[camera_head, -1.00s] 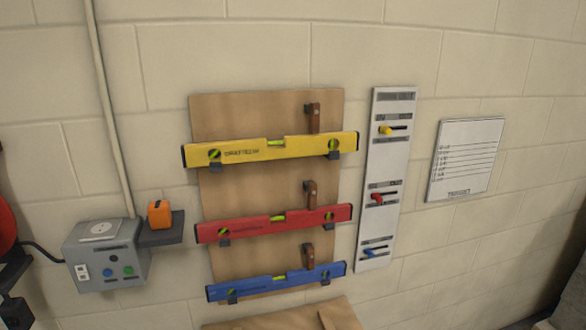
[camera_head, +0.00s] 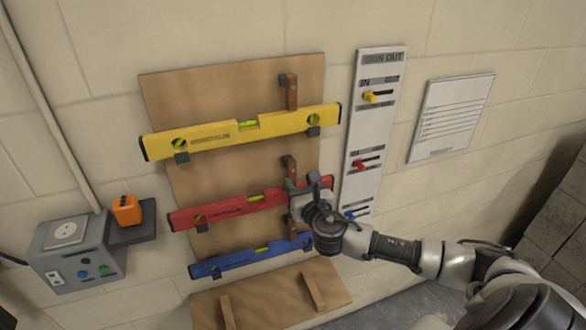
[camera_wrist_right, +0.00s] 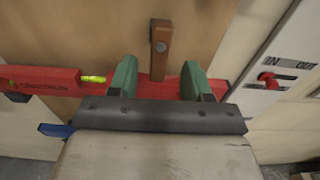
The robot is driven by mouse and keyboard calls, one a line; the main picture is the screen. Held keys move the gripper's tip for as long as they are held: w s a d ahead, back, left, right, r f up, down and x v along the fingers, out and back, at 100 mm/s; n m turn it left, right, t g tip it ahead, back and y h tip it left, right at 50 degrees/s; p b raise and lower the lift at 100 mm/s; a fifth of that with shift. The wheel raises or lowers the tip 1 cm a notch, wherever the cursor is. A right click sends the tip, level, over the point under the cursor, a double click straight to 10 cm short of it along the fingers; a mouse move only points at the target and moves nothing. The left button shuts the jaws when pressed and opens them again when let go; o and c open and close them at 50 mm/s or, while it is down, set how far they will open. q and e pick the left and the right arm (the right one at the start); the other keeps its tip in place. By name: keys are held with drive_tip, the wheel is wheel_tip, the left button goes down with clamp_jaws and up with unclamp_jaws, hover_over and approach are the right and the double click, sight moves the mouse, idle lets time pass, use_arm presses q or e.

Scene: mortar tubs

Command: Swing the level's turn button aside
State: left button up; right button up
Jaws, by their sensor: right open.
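The red level (camera_head: 235,208) lies on two brackets on the brown board, and it crosses the right wrist view (camera_wrist_right: 45,82). Its brown wooden turn button (camera_head: 290,166) hangs upright over the level's upper edge; it also shows in the wrist view (camera_wrist_right: 161,45). My right gripper (camera_head: 302,184) is open before the red level's right part. In the wrist view its green fingers (camera_wrist_right: 158,82) stand either side of the button's lower end, with visible gaps. The yellow level (camera_head: 215,138) above and blue level (camera_head: 235,262) below have similar buttons (camera_head: 291,92). My left gripper is out of view.
A white sign-out panel (camera_head: 367,120) with coloured sliders is right of the board, with a paper sheet (camera_head: 450,118) beyond. A grey socket box (camera_head: 75,255) and a shelf with an orange item (camera_head: 126,210) are at left. A wooden ledge (camera_head: 262,300) is below.

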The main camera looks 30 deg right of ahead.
sight(293, 174)
drive_tip(key=x, duration=0.3)
drive_tip(key=shift+w, duration=0.1)
drive_tip(key=shift+w+d+p, duration=0.15)
drive_tip(key=shift+w+p, duration=0.25)
drive_tip(key=shift+w, duration=0.15)
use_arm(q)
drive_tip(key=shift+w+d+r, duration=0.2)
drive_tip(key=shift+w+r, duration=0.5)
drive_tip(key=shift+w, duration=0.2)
use_arm(e)
drive_tip(key=shift+w+f, duration=0.1)
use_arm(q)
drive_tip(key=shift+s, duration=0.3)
use_arm(e)
clamp_jaws()
